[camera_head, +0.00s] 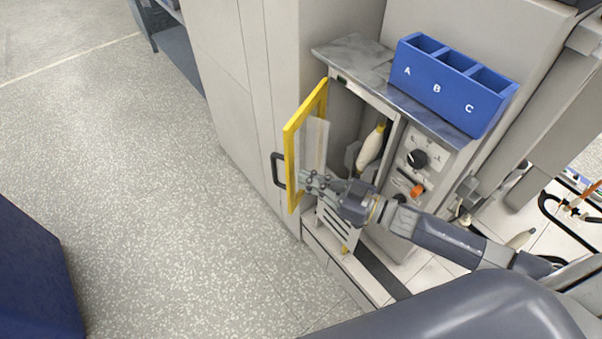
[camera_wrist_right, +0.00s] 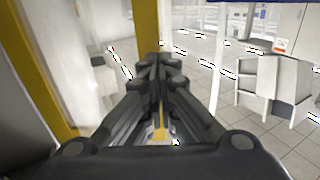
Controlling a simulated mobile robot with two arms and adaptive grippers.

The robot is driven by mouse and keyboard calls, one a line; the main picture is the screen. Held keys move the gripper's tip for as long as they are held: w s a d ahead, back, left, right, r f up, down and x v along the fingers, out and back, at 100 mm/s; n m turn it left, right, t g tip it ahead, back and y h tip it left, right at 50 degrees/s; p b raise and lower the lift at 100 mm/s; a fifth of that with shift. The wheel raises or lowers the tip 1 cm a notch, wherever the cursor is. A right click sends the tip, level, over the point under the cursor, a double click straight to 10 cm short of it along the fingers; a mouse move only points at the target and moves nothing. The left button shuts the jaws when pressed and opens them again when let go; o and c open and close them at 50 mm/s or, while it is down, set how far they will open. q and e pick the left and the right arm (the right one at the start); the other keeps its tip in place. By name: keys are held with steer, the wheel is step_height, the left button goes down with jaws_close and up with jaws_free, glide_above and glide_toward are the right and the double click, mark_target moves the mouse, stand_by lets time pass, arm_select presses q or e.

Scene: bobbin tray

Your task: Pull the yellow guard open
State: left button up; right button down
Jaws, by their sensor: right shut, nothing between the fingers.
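The yellow guard (camera_head: 290,130) is a yellow-framed door with a clear panel and a black handle (camera_head: 278,171) on its outer face. It stands swung outward from the cabinet opening in the head view. Its yellow frame (camera_wrist_right: 146,28) also shows in the right wrist view, just beyond the fingertips. My right gripper (camera_head: 304,180) is shut and empty, at the inner side of the guard near its lower free edge. Whether it touches the frame I cannot tell. The fingers (camera_wrist_right: 160,62) lie together in the right wrist view. My left gripper is not in view.
A white and yellow bobbin (camera_head: 370,147) stands inside the opening. A blue bin (camera_head: 455,82) marked A, B, C sits on the metal top. A panel with a black knob (camera_head: 417,158) and an orange knob (camera_head: 417,190) is to the right. The floor left of the guard is clear.

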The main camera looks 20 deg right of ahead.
steer(key=shift+x, duration=1.15)
